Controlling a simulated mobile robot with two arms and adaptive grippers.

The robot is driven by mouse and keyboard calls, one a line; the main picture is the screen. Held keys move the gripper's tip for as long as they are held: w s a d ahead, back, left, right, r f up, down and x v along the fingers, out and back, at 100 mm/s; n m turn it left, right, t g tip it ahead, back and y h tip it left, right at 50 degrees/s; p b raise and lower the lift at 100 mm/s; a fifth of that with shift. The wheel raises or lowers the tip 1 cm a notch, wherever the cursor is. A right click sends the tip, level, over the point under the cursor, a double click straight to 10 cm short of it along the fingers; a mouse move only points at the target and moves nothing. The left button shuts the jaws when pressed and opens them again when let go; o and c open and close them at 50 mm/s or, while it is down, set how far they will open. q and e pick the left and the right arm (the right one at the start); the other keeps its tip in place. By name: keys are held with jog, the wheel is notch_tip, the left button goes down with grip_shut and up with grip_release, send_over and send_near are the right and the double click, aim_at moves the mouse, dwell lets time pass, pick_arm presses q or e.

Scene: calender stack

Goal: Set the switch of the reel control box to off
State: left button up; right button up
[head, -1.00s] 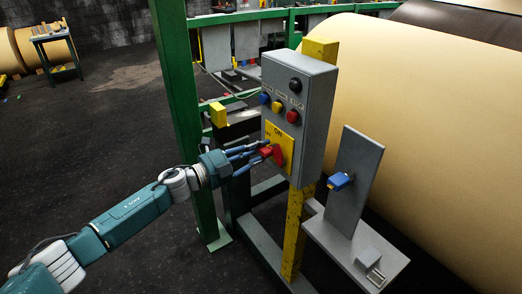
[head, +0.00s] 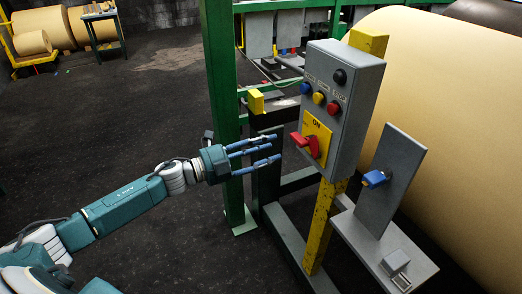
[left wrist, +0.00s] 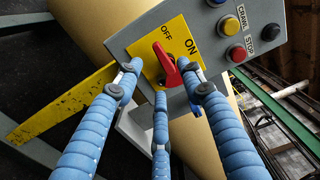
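The grey reel control box (head: 343,105) stands on a yellow post, with a yellow switch plate low on its front. The red switch handle (head: 304,144) points left in the head view, away from the ON label at the plate's top. In the left wrist view the red handle (left wrist: 167,65) points up-left, to the OFF side of the plate. My left gripper (head: 276,147) is open and empty, its blue fingers spread, just left of the handle with a small gap. My right gripper is not in view.
Black, blue, yellow and red buttons sit above the switch. A grey panel with a blue handle (head: 374,178) stands right of the box. A green post (head: 219,100) rises behind my left gripper. A large tan roll (head: 450,100) fills the right. Dark floor is open at left.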

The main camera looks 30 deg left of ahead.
pick_arm(q)
jog(key=shift+v, duration=1)
